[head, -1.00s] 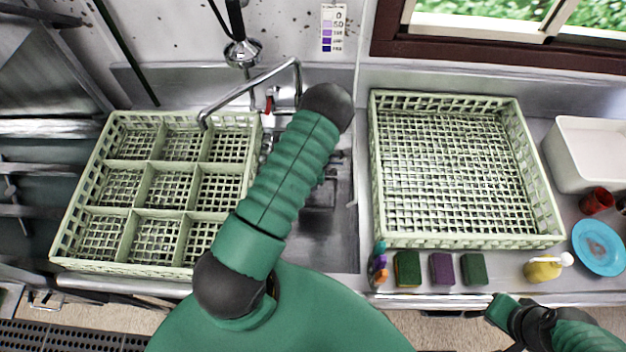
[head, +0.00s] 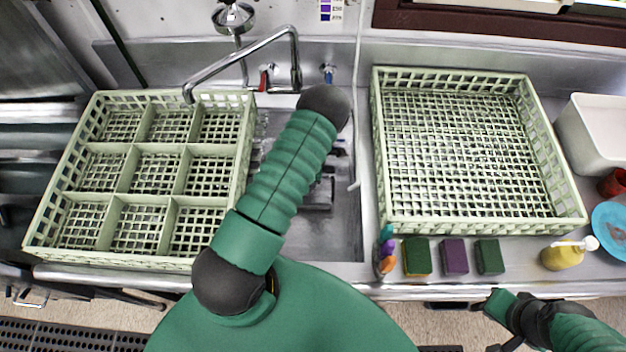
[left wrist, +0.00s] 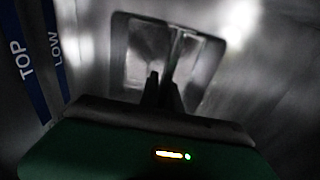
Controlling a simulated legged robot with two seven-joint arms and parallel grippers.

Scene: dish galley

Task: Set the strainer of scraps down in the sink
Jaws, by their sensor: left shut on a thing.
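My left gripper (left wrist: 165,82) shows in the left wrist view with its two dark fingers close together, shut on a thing. Just beyond the fingertips is a blurred, rounded rectangular metal shape (left wrist: 146,55), which seems to be the strainer; scraps cannot be made out. In the head view my green left forearm reaches over the steel sink (head: 343,232) and hides most of the gripper and its load. Whether the strainer touches the sink floor cannot be told. My right gripper (head: 497,304) is low at the right, off the counter's front edge; its jaws are unclear.
A divided green rack (head: 132,153) stands left of the sink, an open green rack (head: 478,230) right of it. The faucet (head: 240,62) arches behind. Sponges (head: 455,256), a yellow bottle (head: 562,256), a blue plate (head: 612,228) and a white tub (head: 597,130) line the right counter.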

